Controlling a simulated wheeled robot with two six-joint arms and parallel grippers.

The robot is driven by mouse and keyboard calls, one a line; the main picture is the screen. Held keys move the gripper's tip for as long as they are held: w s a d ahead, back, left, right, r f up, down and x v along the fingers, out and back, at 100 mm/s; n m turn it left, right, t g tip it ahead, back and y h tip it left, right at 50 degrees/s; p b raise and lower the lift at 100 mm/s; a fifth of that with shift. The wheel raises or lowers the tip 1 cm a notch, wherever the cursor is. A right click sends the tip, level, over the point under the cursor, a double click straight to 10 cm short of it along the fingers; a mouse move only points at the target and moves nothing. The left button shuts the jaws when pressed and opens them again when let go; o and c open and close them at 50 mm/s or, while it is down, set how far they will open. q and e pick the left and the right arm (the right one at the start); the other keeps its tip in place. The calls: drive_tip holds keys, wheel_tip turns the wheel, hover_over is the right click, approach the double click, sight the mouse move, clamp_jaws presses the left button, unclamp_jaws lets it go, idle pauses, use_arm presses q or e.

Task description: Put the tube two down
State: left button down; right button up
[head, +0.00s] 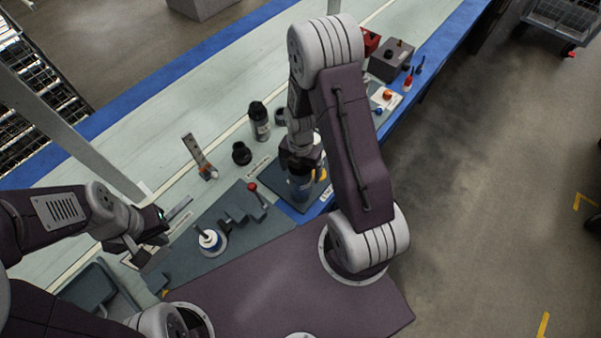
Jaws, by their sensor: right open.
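My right gripper (301,160) hangs at the centre, partly hidden by its own arm. It is open, directly above or around the top of a dark cylindrical tube (300,188). That tube stands on a dark pad (272,172) with a blue front edge; contact with the fingers cannot be made out. Another dark tube (260,122) with a grey band stands upright behind and to the left. No label shows which is tube two. My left gripper (158,230) is open and empty over the left part of the bench, its fingers spread apart.
A short black part (241,153) and an upright bracket (198,155) stand behind. Dark boxes (391,61) sit far right. A grey tray (88,290) lies front left.

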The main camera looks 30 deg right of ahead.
wheel_tip(320, 180, up, 10)
drive_tip(key=f+p, duration=0.1)
drive_tip(key=s+a+r+m, duration=0.2)
drive_tip(key=s+m, duration=0.1)
drive_tip(key=m, duration=1)
drive_tip(key=s+a+r+m+t, duration=0.1)
drive_tip(key=s+a+r+m, duration=0.1)
drive_tip(key=m, duration=1)
drive_tip(key=shift+s+a+r+m, duration=0.4)
drive_tip(key=shift+s+r, duration=0.45)
drive_tip(key=shift+s, duration=0.35)
